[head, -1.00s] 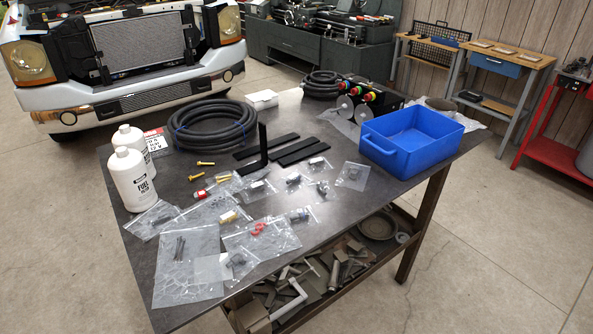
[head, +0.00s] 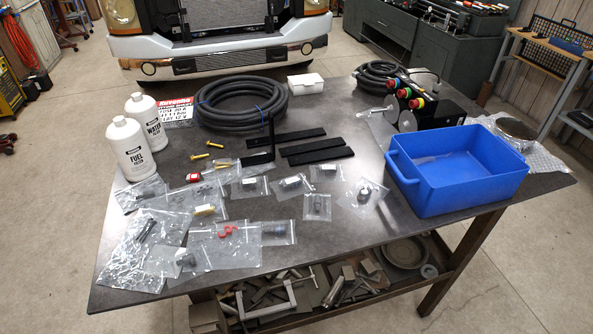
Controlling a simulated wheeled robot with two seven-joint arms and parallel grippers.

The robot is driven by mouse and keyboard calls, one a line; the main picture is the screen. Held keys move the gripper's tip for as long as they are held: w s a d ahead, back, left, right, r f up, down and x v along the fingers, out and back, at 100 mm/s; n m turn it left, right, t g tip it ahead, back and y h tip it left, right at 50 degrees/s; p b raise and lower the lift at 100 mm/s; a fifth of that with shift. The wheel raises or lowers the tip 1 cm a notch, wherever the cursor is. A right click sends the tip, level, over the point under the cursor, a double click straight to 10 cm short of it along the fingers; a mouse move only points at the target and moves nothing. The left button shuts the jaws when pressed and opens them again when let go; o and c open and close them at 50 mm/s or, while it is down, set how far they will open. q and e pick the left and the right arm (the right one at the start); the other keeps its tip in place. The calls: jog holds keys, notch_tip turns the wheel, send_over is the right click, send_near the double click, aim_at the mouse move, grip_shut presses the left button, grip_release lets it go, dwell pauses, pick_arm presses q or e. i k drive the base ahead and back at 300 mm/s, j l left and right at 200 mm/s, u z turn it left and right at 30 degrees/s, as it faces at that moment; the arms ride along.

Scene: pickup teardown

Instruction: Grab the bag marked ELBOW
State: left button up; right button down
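Several clear plastic bags with small parts lie on the dark tabletop (head: 340,240). No label reading ELBOW is legible at this size, so I cannot tell which bag it is. Others with dark parts lie at the middle (head: 317,207), the front (head: 275,233) and the front left (head: 184,260). A bag with red parts (head: 226,232) and one with a brass part (head: 204,211) lie between them. Neither of my grippers is in view.
A blue bin (head: 455,190) stands at the table's right. Two white bottles (head: 132,148) stand at the left. A coiled black hose (head: 240,105), black bars (head: 315,150) and a control box (head: 435,110) lie farther back. The tabletop's front right is clear.

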aim_at(256, 187)
jog(key=i+l+u, duration=0.4)
jog(key=i+l, duration=0.15)
jog(key=i+l+u, duration=0.3)
jog(key=i, duration=0.2)
jog(key=j, duration=0.1)
